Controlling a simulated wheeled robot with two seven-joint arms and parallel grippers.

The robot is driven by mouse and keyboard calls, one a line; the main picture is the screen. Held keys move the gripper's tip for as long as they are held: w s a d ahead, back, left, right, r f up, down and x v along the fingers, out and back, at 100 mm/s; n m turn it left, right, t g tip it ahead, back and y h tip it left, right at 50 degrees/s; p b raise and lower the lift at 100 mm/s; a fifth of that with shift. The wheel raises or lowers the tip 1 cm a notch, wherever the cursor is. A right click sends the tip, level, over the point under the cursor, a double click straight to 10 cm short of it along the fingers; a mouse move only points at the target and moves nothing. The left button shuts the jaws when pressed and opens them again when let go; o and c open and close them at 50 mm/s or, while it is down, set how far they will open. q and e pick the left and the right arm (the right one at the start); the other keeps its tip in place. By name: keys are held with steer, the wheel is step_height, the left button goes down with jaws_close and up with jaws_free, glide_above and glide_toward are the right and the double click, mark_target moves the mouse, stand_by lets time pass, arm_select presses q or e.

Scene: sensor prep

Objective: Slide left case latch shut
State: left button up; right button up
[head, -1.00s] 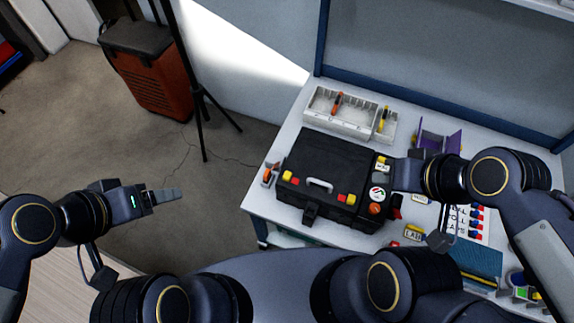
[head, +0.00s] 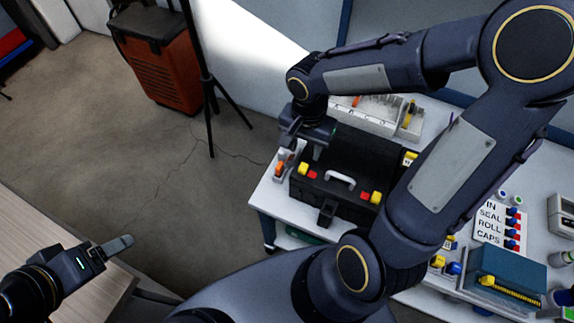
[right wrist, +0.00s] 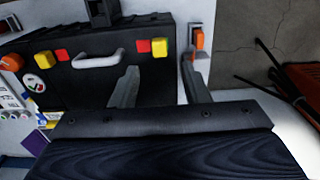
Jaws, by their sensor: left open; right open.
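The black case (head: 335,182) stands closed on the bench, with a white handle (head: 340,178) on its front. Its left latch (head: 303,168) has a yellow block with a red piece on its inner side. In the right wrist view this left latch (right wrist: 159,47) shows right of the handle. The right latch (head: 376,197) is also yellow and red. My right gripper (head: 303,143) is open and empty above the case's left end. In its wrist view the fingers (right wrist: 160,88) flank the left latch, seemingly apart from it. My left gripper (head: 122,245) is open and empty, far left.
An orange-topped item (head: 283,166) sits close left of the case, near the right gripper's finger. A grey divided bin (head: 375,110) stands behind. My right arm crosses over the case's right end. A labelled panel (head: 498,222) and teal box (head: 508,273) are at right.

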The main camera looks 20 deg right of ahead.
mark_target(304, 167)
step_height(304, 167, down, 8)
steer(key=shift+r+b, duration=0.25)
steer(key=shift+b, duration=0.45)
jaws_close()
